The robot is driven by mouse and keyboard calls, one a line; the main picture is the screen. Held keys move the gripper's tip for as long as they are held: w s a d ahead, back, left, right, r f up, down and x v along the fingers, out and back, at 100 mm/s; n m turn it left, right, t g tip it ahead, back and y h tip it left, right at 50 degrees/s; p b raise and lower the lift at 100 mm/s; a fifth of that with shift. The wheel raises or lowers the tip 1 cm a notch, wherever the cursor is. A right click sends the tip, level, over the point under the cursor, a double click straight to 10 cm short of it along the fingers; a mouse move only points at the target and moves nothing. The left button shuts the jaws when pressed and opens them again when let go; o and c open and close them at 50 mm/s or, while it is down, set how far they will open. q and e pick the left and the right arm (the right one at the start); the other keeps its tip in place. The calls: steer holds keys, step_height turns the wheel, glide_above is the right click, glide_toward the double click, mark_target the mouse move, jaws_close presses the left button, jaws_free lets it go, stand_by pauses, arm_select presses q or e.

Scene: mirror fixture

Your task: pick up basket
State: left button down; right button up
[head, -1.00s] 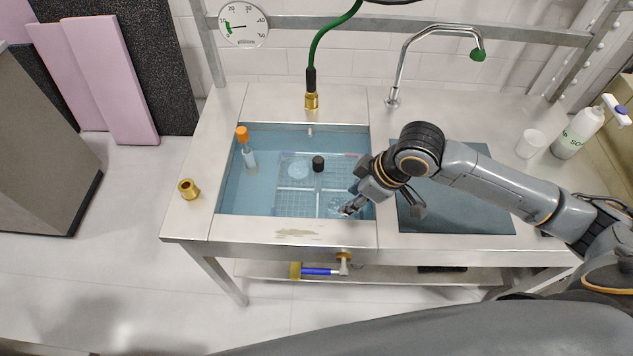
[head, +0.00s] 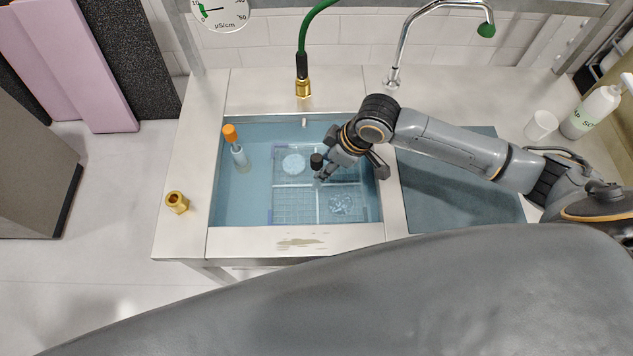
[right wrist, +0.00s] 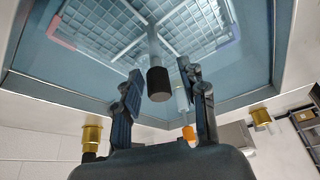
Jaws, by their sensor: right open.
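The basket (head: 294,205) is a clear mesh tray with compartments, lying in the water-filled basin. A post with a black knob (head: 317,160) rises from its middle. My right gripper (head: 325,171) is over the basket, close to the knob. In the right wrist view, the black knob (right wrist: 158,86) stands between the two spread fingers of my right gripper (right wrist: 162,76), with gaps on both sides. The basket's mesh (right wrist: 100,22) shows beyond it. My left gripper is not in view.
An orange-capped tube (head: 236,148) stands in the basin's left part. A brass fitting (head: 177,202) sits on the left rim. A green hose (head: 303,50) and a faucet (head: 400,50) are behind. A cup (head: 541,124) and a soap bottle (head: 591,110) stand at right.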

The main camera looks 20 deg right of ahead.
mark_target(316, 170)
steer(key=x, duration=0.5)
steer(key=shift+w+f+p, duration=0.3)
steer(key=shift+w+p, duration=0.1)
steer(key=shift+w+a+f, duration=0.1)
steer(key=shift+w+f, duration=0.1)
steer(key=shift+f, duration=0.3)
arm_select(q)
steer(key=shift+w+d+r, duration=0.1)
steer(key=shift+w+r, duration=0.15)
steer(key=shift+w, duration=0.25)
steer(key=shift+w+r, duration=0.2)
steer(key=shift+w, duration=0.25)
arm_select(e)
steer(key=shift+c, duration=1.1)
jaws_close()
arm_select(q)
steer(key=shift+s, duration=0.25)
arm_select(e)
steer(key=shift+r, duration=0.15)
